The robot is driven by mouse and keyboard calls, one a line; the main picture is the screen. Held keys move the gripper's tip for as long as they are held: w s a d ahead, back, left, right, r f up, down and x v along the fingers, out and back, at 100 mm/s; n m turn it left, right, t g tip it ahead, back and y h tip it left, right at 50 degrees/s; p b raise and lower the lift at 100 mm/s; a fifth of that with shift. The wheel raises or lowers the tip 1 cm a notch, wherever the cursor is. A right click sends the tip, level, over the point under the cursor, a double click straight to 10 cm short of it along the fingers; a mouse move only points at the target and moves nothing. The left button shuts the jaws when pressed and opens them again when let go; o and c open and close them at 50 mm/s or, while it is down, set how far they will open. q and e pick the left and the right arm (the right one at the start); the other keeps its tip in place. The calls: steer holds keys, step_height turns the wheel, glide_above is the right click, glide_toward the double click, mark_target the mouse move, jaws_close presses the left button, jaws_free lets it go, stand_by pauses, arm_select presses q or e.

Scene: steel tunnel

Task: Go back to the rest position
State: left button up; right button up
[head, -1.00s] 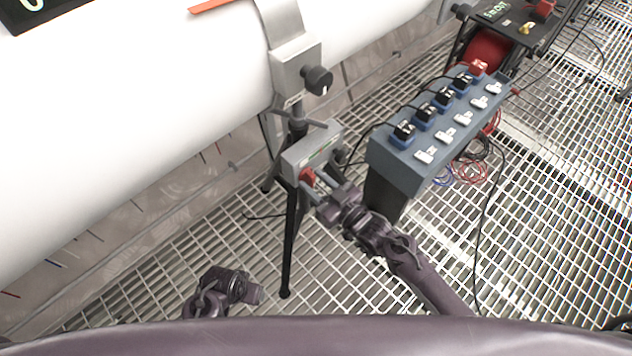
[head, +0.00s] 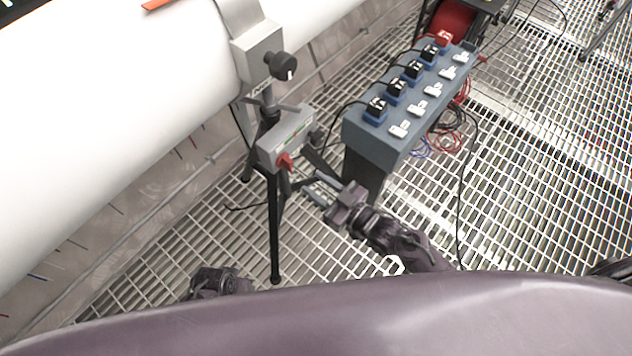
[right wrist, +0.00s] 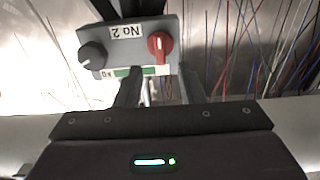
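My right gripper (head: 308,172) is open and empty, its two fingers apart. It is just right of a grey box (head: 284,137) on a black tripod, with a gap between the fingertips and the box's red knob (head: 284,161). In the right wrist view the fingers (right wrist: 160,88) stand apart below the red knob (right wrist: 160,47), whose white mark points roughly upright. My left gripper (head: 218,283) is low at the bottom left, away from the tripod and partly cut off by my own body; its fingers cannot be made out.
A white pipe (head: 110,120) runs across the left, with a metal clamp (head: 258,55) and black knob above the box. A blue-grey socket bench (head: 400,120) with several black plugs stands right of my right gripper. Cables lie on the grating (head: 530,190).

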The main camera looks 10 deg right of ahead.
arm_select(q)
steer(key=shift+w+r, duration=0.15)
steer(key=shift+w, duration=0.1)
